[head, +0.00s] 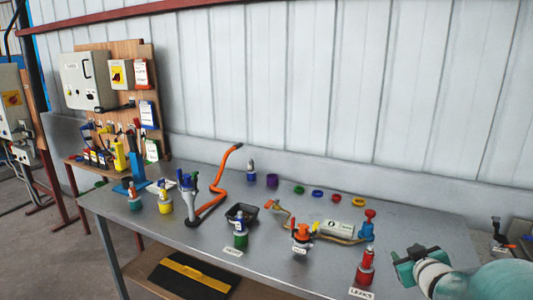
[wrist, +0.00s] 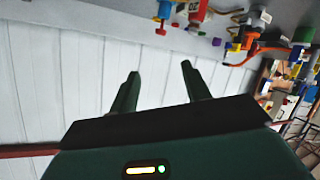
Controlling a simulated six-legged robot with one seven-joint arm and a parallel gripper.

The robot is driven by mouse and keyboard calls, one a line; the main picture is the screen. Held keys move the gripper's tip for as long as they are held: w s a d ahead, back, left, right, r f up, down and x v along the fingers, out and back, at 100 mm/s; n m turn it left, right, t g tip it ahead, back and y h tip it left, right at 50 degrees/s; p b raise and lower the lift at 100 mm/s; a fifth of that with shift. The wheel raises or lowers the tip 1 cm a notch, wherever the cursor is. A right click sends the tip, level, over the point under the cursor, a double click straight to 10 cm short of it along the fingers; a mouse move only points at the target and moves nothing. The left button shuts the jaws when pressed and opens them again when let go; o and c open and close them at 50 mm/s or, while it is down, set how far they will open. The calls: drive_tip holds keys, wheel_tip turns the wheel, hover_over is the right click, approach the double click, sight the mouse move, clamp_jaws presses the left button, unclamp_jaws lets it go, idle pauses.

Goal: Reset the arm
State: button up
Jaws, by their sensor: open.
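My gripper (wrist: 159,70) shows in the wrist view with its two dark green fingers spread apart and nothing between them. Beyond the fingers is the pale panelled wall, and the picture is turned so that the workbench runs along the top. In the head view, my arm enters at the lower right, over the bench's right end, with its teal end near the red bottle (head: 366,267). The fingertips are hard to make out there. I cannot tell whether any part touches the bench.
A wooden board with electrical boxes (head: 88,80) stands at the left.

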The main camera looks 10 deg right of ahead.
drive_tip(key=s+a+r+m+g, duration=0.1)
drive_tip(key=s+a+r+g, duration=0.1)
drive_tip(key=a, duration=0.4)
drive_tip(key=s+a+r+m+g, duration=0.1)
drive_tip(key=s+a+r, duration=0.15)
drive_tip(key=a, duration=0.35)
drive_tip(key=s+a+f+g+y, duration=0.1)
drive_tip(key=s+a+g+y, duration=0.3)
drive_tip(key=s+a, duration=0.9)
drive_tip(key=a, duration=0.4)
drive_tip(key=shift+s+f+n+g, duration=0.25)
drive_tip(key=shift+s+n+g, duration=0.05)
drive_tip(key=shift+s, duration=0.1)
drive_tip(key=shift+c, duration=1.3)
drive_tip(key=shift+d, duration=0.15)
